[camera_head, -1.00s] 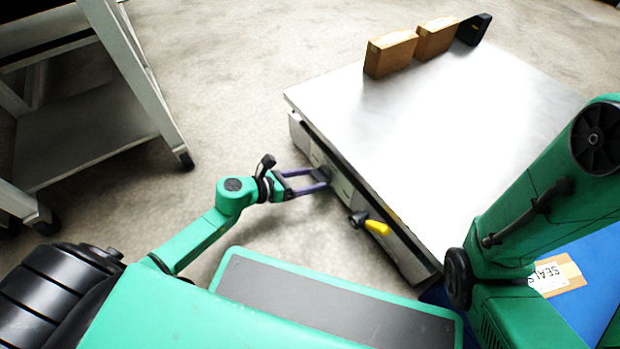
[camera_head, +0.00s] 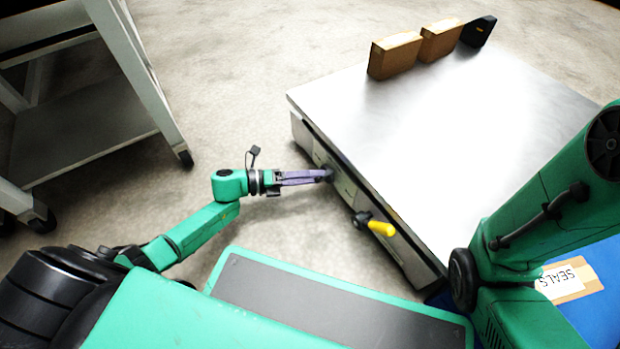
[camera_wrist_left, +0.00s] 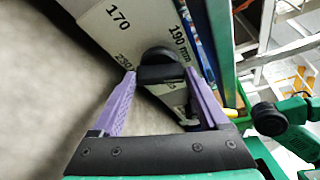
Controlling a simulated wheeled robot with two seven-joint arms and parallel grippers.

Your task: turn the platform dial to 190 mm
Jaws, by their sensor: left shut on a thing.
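The platform dial is a black knob (camera_wrist_left: 160,55) on the pale front panel of the steel-topped machine (camera_head: 440,130). The left wrist view shows printed marks around it, with "170" at upper left, "190 mm" at upper right and "230" at lower left. My left gripper (camera_wrist_left: 160,74) has its purple fingers on either side of the knob's dark bar, shut on it. In the head view, my left gripper (camera_head: 328,175) reaches the panel and its fingers mostly overlap. A pointer on the dial cannot be made out. My right gripper is not in view.
A yellow-handled lever (camera_head: 381,228) sticks out of the panel to the right of the dial. Two brown blocks (camera_head: 396,55) and a black block (camera_head: 478,31) stand at the table's far edge. A grey cart (camera_head: 90,130) stands at left. Floor between is clear.

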